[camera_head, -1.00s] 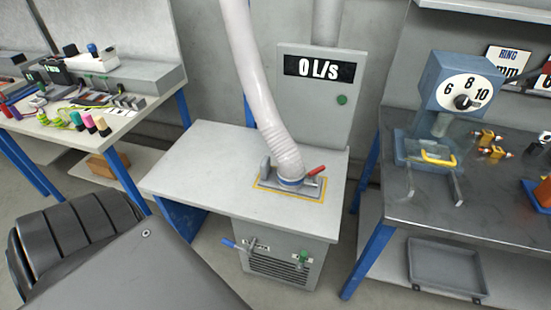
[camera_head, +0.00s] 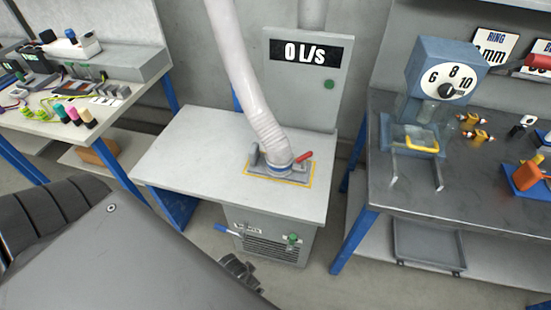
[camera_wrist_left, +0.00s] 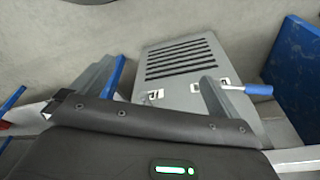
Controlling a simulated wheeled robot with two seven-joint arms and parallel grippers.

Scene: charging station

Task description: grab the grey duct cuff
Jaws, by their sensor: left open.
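The pale, ribbed duct (camera_head: 236,75) hangs down to the middle table. Its lower end, with the grey cuff (camera_head: 277,157) and a blue band at the base, sits in a fitting on a yellow-outlined plate (camera_head: 300,179). A red-handled lever (camera_head: 303,156) is beside it. My left gripper (camera_head: 242,270) is partly visible beyond my dark arm, low in front of the table and apart from the cuff. In the left wrist view, its two fingers (camera_wrist_left: 160,75) are spread and empty before a vented grey cabinet (camera_wrist_left: 185,70). The cuff is not visible there. My right gripper is out of view.
The table top (camera_head: 185,155) is clear left of the duct. Below it, the cabinet has a blue-handled valve (camera_head: 228,230) and a green knob (camera_head: 293,238). A "0 L/s" panel (camera_head: 305,53) stands behind. Cluttered benches flank both sides, with a blue dial machine (camera_head: 440,75) at right.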

